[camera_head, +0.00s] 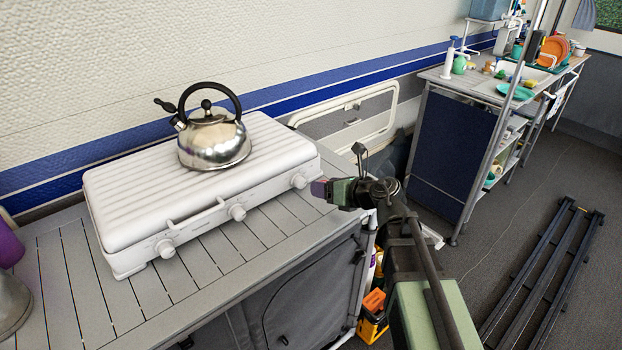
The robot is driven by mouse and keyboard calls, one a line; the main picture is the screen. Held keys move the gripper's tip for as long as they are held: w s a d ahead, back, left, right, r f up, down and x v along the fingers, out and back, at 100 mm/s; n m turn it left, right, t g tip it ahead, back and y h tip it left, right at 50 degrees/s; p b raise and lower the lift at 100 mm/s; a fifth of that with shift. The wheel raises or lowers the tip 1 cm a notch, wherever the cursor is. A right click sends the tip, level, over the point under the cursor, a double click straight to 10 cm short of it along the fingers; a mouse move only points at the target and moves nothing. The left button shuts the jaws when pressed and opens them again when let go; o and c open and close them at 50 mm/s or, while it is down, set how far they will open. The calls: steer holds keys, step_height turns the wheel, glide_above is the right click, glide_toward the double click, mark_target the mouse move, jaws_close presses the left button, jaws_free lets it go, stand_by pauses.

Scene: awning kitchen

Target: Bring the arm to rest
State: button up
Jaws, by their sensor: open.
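My gripper (321,188) is at the right front corner of the white camping stove, seen from the side and small. It appears empty, with its jaws open. My arm runs from it down to the bottom right, over the floor beside the counter. A steel kettle (213,144) with a black handle stands upright on the stove's closed ribbed lid, left of my gripper and apart from it.
The white stove (130,180) with several front knobs stands on a grey slatted counter (75,290). A purple object (9,244) and a metal object (12,305) are at the left edge. A sink counter (435,76) stands at back right. Dark rails (545,270) lie on the floor.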

steer(key=shift+v, duration=1.4)
